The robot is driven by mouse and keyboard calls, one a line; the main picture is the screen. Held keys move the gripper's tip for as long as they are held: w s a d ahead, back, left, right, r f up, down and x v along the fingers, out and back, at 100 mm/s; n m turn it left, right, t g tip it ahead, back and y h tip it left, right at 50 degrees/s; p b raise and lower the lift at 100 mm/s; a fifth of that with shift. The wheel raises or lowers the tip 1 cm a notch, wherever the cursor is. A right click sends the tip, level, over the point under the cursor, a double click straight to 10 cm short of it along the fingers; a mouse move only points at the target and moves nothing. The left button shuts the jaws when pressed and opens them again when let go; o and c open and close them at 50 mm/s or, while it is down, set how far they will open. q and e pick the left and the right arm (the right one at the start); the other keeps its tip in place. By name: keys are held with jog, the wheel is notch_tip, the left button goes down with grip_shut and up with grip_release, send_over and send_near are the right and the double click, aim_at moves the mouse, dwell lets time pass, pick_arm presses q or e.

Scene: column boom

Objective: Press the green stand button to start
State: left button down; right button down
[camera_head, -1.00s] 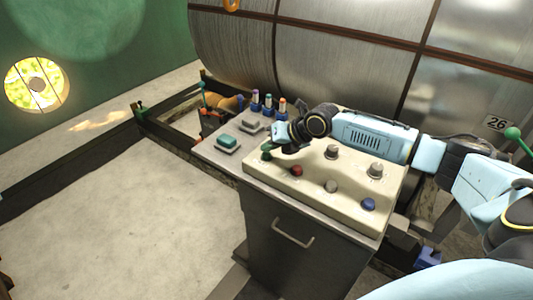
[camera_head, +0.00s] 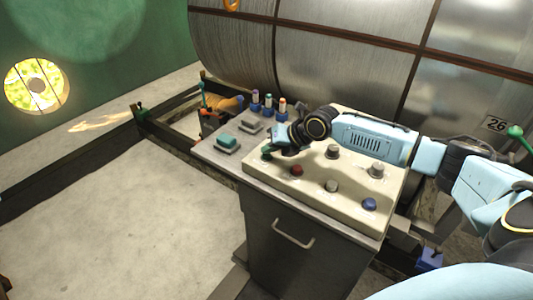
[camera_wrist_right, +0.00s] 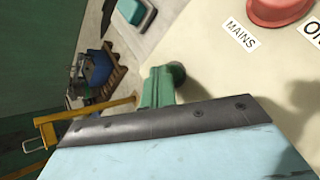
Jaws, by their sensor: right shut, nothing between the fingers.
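A green button (camera_head: 267,153) stands at the left corner of the cream control panel (camera_head: 315,210), on top of a grey stand. My right gripper (camera_head: 274,147) is shut and empty, tipped down right at this button. It partly covers the button, and I cannot tell whether they touch. In the right wrist view, a green shape (camera_wrist_right: 160,88) shows past the gripper's body edge, over the panel's edge. The fingertips are not clear there. My left gripper is not in view.
A red button (camera_head: 296,170), a pale button (camera_head: 331,186) and a blue button (camera_head: 369,204) line the panel's front; grey knobs stand behind. A teal block (camera_head: 228,142) lies on the stand's left top. A large metal drum (camera_head: 330,55) is behind. The floor at left is clear.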

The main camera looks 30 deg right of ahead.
aim_at(270, 156)
jog(key=shift+r+p, duration=0.6)
jog(key=shift+r, duration=0.3)
jog(key=shift+r+p, duration=1.8)
jog(key=shift+r, duration=0.8)
jog(key=shift+f, duration=0.1)
